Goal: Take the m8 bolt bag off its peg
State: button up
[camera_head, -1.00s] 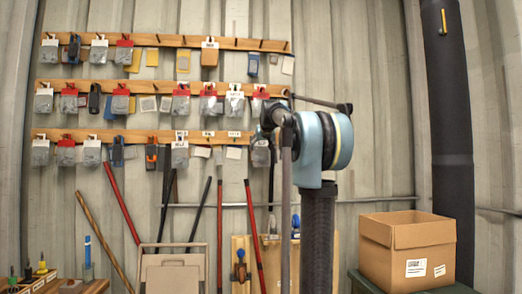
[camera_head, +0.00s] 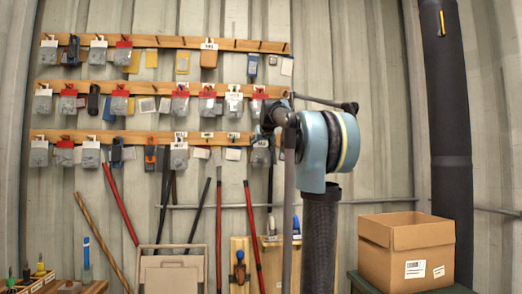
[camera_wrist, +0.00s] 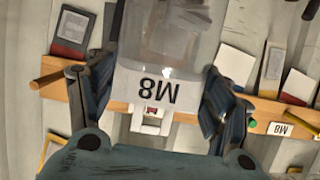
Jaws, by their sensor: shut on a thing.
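The M8 bolt bag (camera_wrist: 168,45) is a clear bag with grey contents and a white M8 header, upside down in the wrist view. My gripper (camera_wrist: 147,88) has one dark finger on each side of it and is shut on it. The header's hang tab (camera_wrist: 152,118) is still in front of the wooden rail (camera_wrist: 115,106); whether the peg still passes through its hole is hard to tell.
Other bags (camera_head: 179,155) and tools hang close together on three rails to the left. Long-handled tools (camera_head: 254,235) lean below. An open cardboard box (camera_head: 407,255) stands at right.

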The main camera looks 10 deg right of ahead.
aim_at(262, 148)
jog(key=shift+s, duration=2.1)
